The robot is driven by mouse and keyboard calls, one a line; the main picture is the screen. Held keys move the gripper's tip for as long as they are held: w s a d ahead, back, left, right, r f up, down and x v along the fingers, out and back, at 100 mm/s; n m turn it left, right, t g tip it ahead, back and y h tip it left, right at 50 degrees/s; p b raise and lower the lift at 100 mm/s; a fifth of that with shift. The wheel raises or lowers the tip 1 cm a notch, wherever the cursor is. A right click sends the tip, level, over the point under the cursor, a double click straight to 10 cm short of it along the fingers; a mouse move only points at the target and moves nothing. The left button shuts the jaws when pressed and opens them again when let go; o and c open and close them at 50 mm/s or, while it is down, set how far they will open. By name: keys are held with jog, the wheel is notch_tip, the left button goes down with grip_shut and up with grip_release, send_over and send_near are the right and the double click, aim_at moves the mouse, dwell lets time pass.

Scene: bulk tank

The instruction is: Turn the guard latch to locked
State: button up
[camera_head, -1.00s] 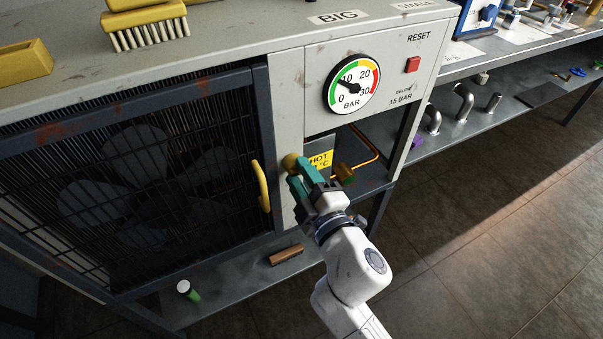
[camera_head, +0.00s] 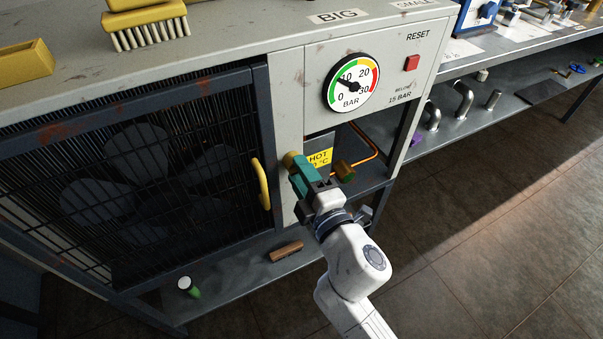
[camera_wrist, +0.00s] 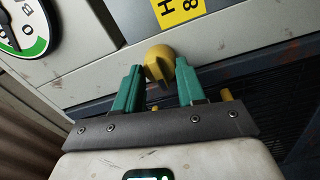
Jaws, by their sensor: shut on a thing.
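The guard latch is a yellow knob (camera_head: 289,160) on the grey cabinet front, just right of the fan guard (camera_head: 140,190). In the wrist view the knob (camera_wrist: 160,64) sits between the two teal fingers of my gripper (camera_head: 299,172), with its ridge pointing down toward the palm. My gripper is shut on the knob. In the head view the fingers cover part of the knob. I cannot read any locked or unlocked mark near it.
A yellow handle (camera_head: 262,184) stands out from the guard's right edge, close left of my gripper. A pressure gauge (camera_head: 351,83) and a red reset button (camera_head: 412,63) are above. A yellow HOT label (camera_head: 319,158) and a copper pipe (camera_head: 370,140) are close right.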

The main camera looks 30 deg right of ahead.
jog(key=o, duration=1.1)
jog(key=shift+c, duration=0.2)
jog(key=s+b, duration=0.2)
jog(key=s, duration=0.8)
jog(key=shift+s+f+b, duration=0.3)
jog(key=shift+s+b, duration=0.1)
